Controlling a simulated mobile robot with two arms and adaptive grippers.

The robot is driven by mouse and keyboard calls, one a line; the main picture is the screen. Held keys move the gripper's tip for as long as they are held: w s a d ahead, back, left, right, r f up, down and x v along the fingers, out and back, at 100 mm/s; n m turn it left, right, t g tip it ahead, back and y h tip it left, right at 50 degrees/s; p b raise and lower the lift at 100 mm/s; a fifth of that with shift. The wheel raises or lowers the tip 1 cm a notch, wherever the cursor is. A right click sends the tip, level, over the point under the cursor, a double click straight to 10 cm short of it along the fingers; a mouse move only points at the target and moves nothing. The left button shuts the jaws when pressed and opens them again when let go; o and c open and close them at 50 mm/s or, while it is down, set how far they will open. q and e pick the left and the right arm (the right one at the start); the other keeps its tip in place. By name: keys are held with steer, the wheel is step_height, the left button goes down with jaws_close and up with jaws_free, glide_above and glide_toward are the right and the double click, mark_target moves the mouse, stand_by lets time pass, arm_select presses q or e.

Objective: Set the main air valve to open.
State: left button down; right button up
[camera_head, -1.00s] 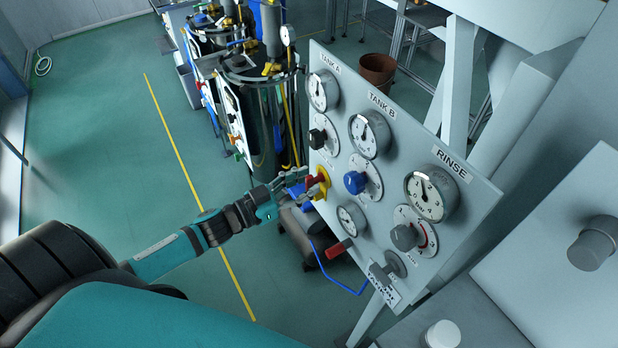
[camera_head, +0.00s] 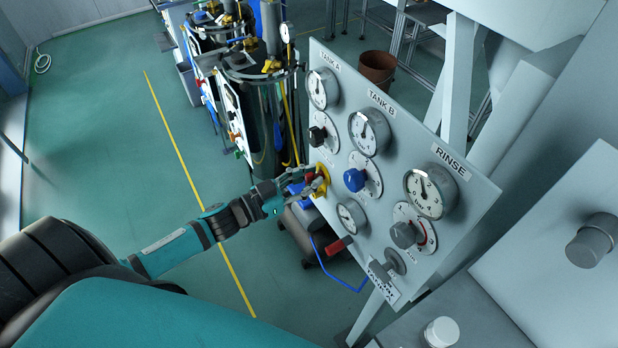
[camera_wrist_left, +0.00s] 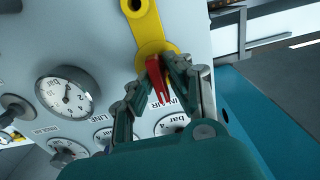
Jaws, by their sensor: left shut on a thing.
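A red handle (camera_wrist_left: 158,84) sits on a yellow round base with a holed yellow tab (camera_wrist_left: 147,26) on the grey panel. In the head view the yellow part (camera_head: 323,181) is at the panel's left edge, below the black knob. My left gripper (camera_head: 308,187) reaches it from the left. In the wrist view my left gripper (camera_wrist_left: 161,72) is shut on the red handle, one finger on each side. The fingers hide much of the handle in the head view. My right gripper is not in view.
The panel (camera_head: 470,215) carries several gauges, a black knob (camera_head: 317,136), a blue knob (camera_head: 354,180) and a grey knob (camera_head: 404,235). Tanks (camera_head: 262,110) stand behind; the floor at left is clear.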

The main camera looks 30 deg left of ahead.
arm_select(q)
steer(key=m, duration=0.8)
steer(key=shift+s+d+f+m, duration=0.1)
steer(key=shift+m, duration=0.2)
steer(key=m, duration=0.4)
steer(key=shift+d+f+b, duration=0.1)
steer(key=shift+b, duration=0.3)
steer(key=m+b, duration=0.1)
steer(key=m, duration=0.4)
steer(key=c, duration=1.4)
jaws_free()
steer(key=shift+o, duration=0.2)
steer(key=shift+s, duration=0.1)
